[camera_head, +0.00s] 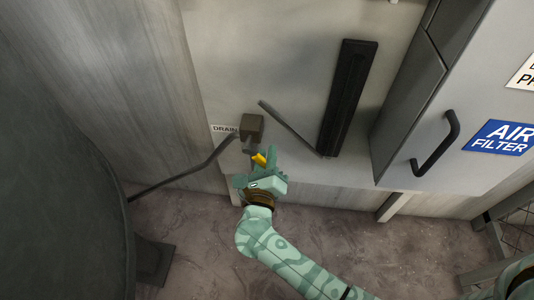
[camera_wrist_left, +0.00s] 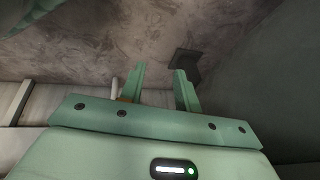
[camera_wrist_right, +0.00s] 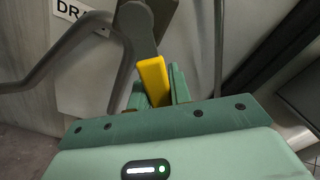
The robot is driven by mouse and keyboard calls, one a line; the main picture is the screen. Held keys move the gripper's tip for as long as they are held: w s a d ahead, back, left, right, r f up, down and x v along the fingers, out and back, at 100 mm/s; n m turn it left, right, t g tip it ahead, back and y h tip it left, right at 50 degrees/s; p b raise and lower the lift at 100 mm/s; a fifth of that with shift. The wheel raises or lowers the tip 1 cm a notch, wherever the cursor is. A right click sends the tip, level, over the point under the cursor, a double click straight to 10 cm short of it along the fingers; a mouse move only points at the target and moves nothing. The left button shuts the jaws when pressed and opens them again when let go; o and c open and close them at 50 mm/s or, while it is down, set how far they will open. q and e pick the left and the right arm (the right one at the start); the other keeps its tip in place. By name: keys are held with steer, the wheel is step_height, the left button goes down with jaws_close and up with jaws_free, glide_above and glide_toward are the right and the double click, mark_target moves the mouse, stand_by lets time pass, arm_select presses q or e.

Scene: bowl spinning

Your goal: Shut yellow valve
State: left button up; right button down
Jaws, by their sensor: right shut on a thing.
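The yellow valve handle (camera_head: 259,159) shows as a small yellow lever under a brown-grey block on the wall, beside a DRAIN label. In the right wrist view the yellow handle (camera_wrist_right: 153,80) hangs tilted from a grey fitting (camera_wrist_right: 136,27) and runs down between the fingers. My right gripper (camera_head: 258,170) is shut on the yellow handle; the fingers hide its lower end. My left gripper (camera_wrist_left: 160,82) is open and empty in the left wrist view, with floor beyond its fingers. It cannot be made out in the head view.
A DRAIN label (camera_head: 225,129) and the block (camera_head: 252,126) sit on the pale panel. A grey pipe (camera_head: 180,175) runs lower left, a thin rod (camera_head: 290,130) slants right. A cabinet handle (camera_head: 439,146) juts out at right. A large dark rounded body (camera_head: 55,180) fills the left.

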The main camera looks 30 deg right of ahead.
mark_target(256, 161)
steer(key=m, duration=0.1)
steer(key=w+a+f+m, duration=0.1)
steer(key=m, duration=0.1)
steer(key=a+m, duration=0.1)
steer(key=m, duration=0.1)
steer(key=shift+w+a+f, duration=0.15)
steer(key=shift+f, duration=0.2)
steer(key=shift+w+a+f+m, duration=0.1)
steer(key=shift+w+a+m, duration=0.15)
steer(key=shift+m, duration=0.45)
steer(key=shift+w+a+m, duration=0.1)
steer(key=shift+a+m, duration=0.25)
steer(key=shift+m, duration=0.35)
steer(key=c, duration=1.3)
jaws_free()
steer(key=shift+w+a, duration=0.1)
